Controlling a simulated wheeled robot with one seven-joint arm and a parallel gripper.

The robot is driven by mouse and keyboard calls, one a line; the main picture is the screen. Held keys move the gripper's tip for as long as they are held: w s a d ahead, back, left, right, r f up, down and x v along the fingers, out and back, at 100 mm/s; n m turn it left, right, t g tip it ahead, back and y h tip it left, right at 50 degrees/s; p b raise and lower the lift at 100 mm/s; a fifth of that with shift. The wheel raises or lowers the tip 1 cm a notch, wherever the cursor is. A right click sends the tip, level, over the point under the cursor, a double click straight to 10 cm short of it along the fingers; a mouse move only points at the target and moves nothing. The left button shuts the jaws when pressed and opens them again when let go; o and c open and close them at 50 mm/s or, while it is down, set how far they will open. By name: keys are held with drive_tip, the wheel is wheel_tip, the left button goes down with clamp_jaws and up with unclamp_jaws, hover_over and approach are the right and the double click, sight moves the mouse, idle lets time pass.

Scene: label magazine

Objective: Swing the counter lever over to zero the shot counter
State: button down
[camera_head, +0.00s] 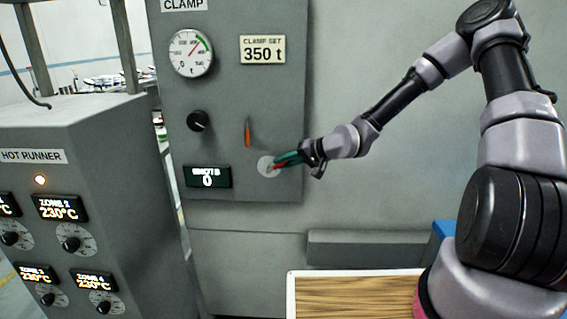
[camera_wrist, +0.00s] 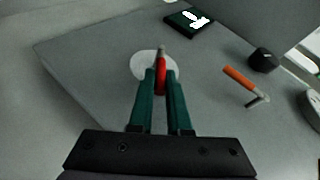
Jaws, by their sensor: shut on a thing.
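The counter lever (camera_wrist: 161,75) is a red handle with a grey end, on a pale round disc (camera_head: 265,168) low on the grey clamp panel. My gripper (camera_head: 283,160) reaches in from the right. In the wrist view its two green fingers (camera_wrist: 161,85) are shut on the red handle, which lies between them. In the head view the fingers hide most of the handle. The shot counter display (camera_head: 207,177), left of the disc, shows a 0 on its lower line. The same display is at the top of the wrist view (camera_wrist: 188,22).
An orange-handled lever (camera_head: 247,132) hangs above the disc, with a black knob (camera_head: 199,121) and a gauge (camera_head: 190,52) further left. The hot runner cabinet (camera_head: 75,170) stands at left. A wood-topped surface with a white rim (camera_head: 290,295) lies below.

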drive_tip(key=c, duration=0.9)
unclamp_jaws()
drive_tip(key=shift+o, duration=0.2)
drive_tip(key=shift+s+d+r, duration=0.2)
drive_tip(key=shift+d, duration=0.2)
drive_tip(key=v, duration=0.9)
drive_tip(key=shift+s+d+r, duration=0.15)
drive_tip(key=shift+s+d, duration=0.1)
